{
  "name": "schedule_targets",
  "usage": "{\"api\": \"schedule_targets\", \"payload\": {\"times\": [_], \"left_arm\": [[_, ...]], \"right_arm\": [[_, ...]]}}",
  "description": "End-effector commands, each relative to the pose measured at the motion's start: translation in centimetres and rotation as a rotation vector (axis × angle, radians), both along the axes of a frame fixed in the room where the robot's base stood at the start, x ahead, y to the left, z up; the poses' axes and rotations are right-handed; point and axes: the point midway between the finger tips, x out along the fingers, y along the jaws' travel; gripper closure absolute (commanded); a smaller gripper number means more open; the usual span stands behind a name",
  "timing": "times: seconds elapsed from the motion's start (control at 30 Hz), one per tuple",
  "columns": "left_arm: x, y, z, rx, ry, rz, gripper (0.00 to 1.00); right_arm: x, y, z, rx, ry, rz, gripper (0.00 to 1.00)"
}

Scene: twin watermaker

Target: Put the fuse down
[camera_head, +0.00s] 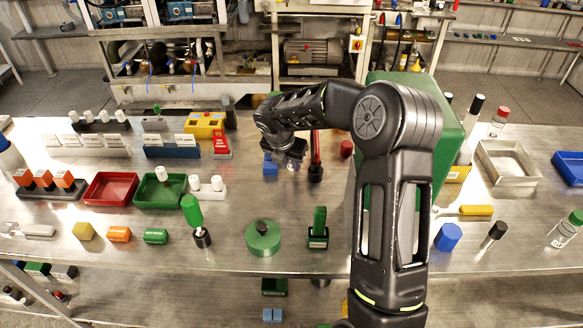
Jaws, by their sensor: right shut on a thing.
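My right arm reaches across the steel bench, and my right gripper (290,157) points down over the middle of it. The gripper is shut on the fuse, which is mostly hidden by the fingers; only a small pale bit shows below the tips. I cannot tell whether the fuse touches the bench. A small blue block (270,166) stands just left of the gripper. My left gripper is not in view.
A red rod in a black holder (315,172) stands close to the right of the gripper. A green tray (161,192) and a red tray (110,188) lie to the left. A green round weight (263,239) sits nearer. A big green box (445,125) stands behind my arm.

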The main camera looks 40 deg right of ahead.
Motion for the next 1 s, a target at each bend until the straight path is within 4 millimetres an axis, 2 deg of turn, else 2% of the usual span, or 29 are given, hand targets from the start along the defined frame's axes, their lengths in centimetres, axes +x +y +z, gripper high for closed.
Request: {"api": "schedule_targets", "payload": {"times": [0.2, 0.4, 0.53, 1.0], "left_arm": [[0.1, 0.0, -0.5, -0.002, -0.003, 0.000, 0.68], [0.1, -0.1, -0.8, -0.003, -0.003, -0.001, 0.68], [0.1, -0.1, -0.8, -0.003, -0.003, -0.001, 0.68], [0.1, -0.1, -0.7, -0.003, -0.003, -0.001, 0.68]], "right_arm": [[0.1, -0.1, 4.4, -0.002, -0.005, -0.001, 1.00], [0.1, 0.0, 7.3, -0.001, -0.003, 0.000, 1.00], [0.0, 0.0, 7.8, 0.000, -0.001, 0.000, 1.00], [0.0, 0.0, 7.8, 0.000, 0.000, 0.000, 1.00]]}}
